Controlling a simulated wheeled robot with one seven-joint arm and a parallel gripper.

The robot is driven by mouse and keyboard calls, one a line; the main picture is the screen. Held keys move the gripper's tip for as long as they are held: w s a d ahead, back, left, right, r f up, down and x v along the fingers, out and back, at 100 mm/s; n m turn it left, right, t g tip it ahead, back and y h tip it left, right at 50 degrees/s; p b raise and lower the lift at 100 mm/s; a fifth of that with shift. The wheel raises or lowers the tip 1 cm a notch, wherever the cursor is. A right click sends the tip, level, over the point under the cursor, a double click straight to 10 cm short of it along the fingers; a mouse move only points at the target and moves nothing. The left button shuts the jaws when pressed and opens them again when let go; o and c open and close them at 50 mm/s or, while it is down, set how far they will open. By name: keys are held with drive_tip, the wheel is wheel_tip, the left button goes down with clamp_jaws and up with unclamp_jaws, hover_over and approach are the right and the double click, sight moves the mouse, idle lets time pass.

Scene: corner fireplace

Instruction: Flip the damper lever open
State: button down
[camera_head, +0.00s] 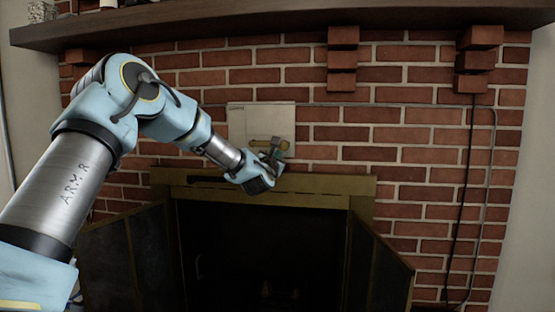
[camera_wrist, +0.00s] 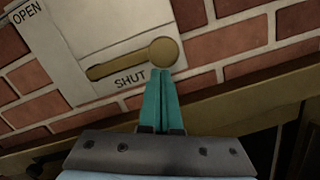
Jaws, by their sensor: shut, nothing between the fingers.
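The damper lever (camera_wrist: 120,65) is a brass-coloured bar with a large round end, on a pale wall plate (camera_wrist: 85,25). In the wrist view, it lies nearly level beside the word SHUT; the word OPEN is at the plate's upper left. The lever (camera_head: 259,142) and plate (camera_head: 245,118) also show in the head view, above the fireplace opening. My gripper (camera_wrist: 160,72) has its teal fingers together and empty, with the tips just below the lever's round end. I cannot tell whether they touch it. In the head view, my gripper (camera_head: 275,152) partly covers the plate's lower right.
A brass fireplace frame (camera_head: 320,190) runs just below the plate, with dark doors (camera_head: 380,262) swung outward on both sides. A wooden mantel (camera_head: 250,24) overhangs above, with brick corbels (camera_head: 342,60) under it. The brick wall right of the plate is mostly clear.

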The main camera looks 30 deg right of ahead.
drive_tip(key=shift+r+n+b, duration=0.35)
drive_tip(key=shift+n+b, duration=0.1)
drive_tip(key=shift+n, duration=0.05)
drive_tip(key=w+a+r+n+y+b, duration=0.1)
drive_tip(key=w+a+r+n+b, duration=0.1)
drive_tip(key=r+n+b, duration=0.4)
drive_tip(key=w+a+r+n+t+y+b, duration=0.1)
drive_tip(key=w+a+r+n+b, duration=0.2)
drive_tip(key=n+b, duration=0.9)
drive_tip(key=shift+a+r+n+y, duration=0.3)
drive_tip(key=shift+r+n, duration=0.2)
drive_tip(key=shift+r, duration=1.2)
drive_tip(key=shift+w+t, duration=0.1)
drive_tip(key=shift+t, duration=0.2)
